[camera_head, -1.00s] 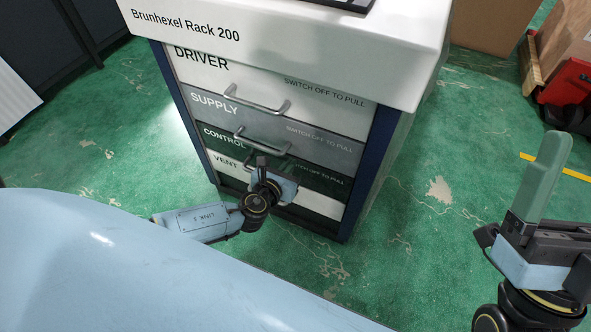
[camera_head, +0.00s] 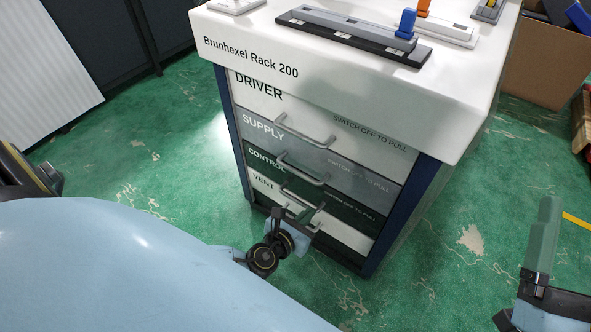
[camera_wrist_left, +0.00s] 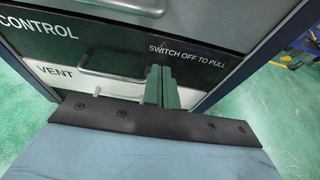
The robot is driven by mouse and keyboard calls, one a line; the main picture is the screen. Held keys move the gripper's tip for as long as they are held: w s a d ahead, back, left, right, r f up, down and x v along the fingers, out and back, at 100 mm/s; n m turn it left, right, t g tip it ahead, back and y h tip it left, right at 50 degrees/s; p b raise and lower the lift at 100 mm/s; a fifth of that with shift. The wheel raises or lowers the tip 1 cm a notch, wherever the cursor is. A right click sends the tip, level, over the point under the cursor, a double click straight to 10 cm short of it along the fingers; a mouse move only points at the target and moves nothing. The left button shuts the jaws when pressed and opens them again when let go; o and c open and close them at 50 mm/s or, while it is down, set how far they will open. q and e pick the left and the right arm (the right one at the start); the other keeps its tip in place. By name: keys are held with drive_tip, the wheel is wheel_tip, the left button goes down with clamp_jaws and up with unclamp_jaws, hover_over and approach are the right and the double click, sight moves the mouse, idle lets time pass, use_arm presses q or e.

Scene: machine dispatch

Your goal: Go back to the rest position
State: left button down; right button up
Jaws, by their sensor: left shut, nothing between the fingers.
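The rack labelled Brunhexel Rack 200 (camera_head: 290,66) stands ahead of me, its DRIVER, SUPPLY, CONTROL and VENT drawers looking flush. My left gripper (camera_head: 298,211) is low in front of the VENT drawer (camera_head: 350,237). In the left wrist view its green fingers (camera_wrist_left: 161,84) are together and empty, in front of the dark CONTROL drawer (camera_wrist_left: 40,45) and white VENT drawer (camera_wrist_left: 58,78). I cannot tell whether they touch a handle. My right gripper (camera_head: 546,225) is at the right edge, pointing up, seen nearly edge-on, clear of the rack.
On the white rack top are a dark bar with a blue switch (camera_head: 405,24) and other small devices. A cardboard box (camera_head: 545,66) stands at the back right. Green floor (camera_head: 130,165) is clear left of the rack.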

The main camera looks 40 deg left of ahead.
use_arm(q)
drive_tip(key=shift+p+v, duration=0.6)
drive_tip(key=shift+v, duration=1.85)
use_arm(e)
drive_tip(key=shift+w+f+g+h, duration=0.2)
drive_tip(key=shift+w+f+g, duration=0.1)
drive_tip(key=shift+f+g, duration=0.4)
drive_tip(key=shift+w+f+g+h, duration=0.2)
drive_tip(key=shift+w+f+g, duration=0.1)
drive_tip(key=shift+f+g, duration=0.35)
drive_tip(key=shift+w+f+g+h, duration=0.2)
drive_tip(key=shift+w+f+g, duration=0.1)
drive_tip(key=shift+f+g, duration=0.35)
use_arm(q)
drive_tip(key=shift+d, duration=0.1)
use_arm(e)
drive_tip(key=shift+f, duration=0.1)
